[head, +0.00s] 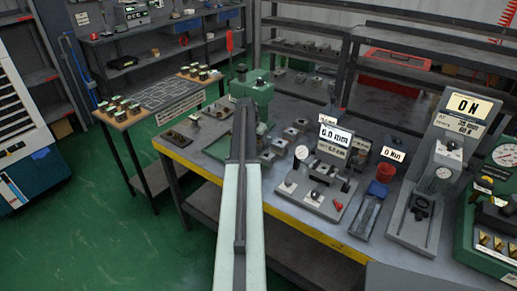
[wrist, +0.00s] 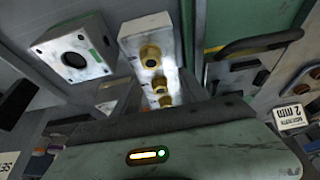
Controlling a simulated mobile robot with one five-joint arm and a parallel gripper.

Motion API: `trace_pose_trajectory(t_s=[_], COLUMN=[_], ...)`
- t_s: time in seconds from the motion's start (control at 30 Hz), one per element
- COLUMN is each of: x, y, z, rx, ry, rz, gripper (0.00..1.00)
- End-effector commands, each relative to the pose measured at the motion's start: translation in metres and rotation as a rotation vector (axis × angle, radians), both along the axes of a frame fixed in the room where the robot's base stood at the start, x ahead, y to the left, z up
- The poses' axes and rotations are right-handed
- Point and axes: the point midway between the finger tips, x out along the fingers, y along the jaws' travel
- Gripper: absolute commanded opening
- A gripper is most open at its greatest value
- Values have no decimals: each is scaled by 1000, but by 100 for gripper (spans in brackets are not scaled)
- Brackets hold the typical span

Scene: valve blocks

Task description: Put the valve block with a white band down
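A pale grey valve block (wrist: 133,42) with brass fittings shows in the middle of the wrist view. A bright white strip is on its lower part. Its lower end runs down between the grey parts of my gripper (wrist: 160,98), which appears shut on it. The fingertips are partly hidden by my gripper's dark front edge. In the head view my arm reaches forward over the workbench (head: 213,150), and it hides my gripper and the held block. Another grey block (wrist: 95,62) with a round dark hole and a green mark lies left of the held block.
A green press (head: 257,92) stands at my arm's end. Several grey blocks (head: 290,133) are right of it. Gauge stands (head: 325,170), a red cup (head: 385,172) and a test stand (head: 425,195) fill the right side. A side table (head: 150,117) at left holds several small blocks.

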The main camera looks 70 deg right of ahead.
Motion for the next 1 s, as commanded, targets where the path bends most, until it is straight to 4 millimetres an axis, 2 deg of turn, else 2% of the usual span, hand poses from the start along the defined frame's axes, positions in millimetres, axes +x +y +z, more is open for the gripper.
trace_pose_trajectory(t_s=[0.03, 0.13, 0.17, 0.57, 1.0], x=[0, 0, 0, 1, 9], y=[0, 0, 0, 0, 6], z=[0, 0, 0, 5, 41], rx=[0, 0, 0, -1, -1], ry=[0, 0, 0, 0, 1], rz=[0, 0, 0, 2, 12], gripper=[31, 3, 0, 0, 0])
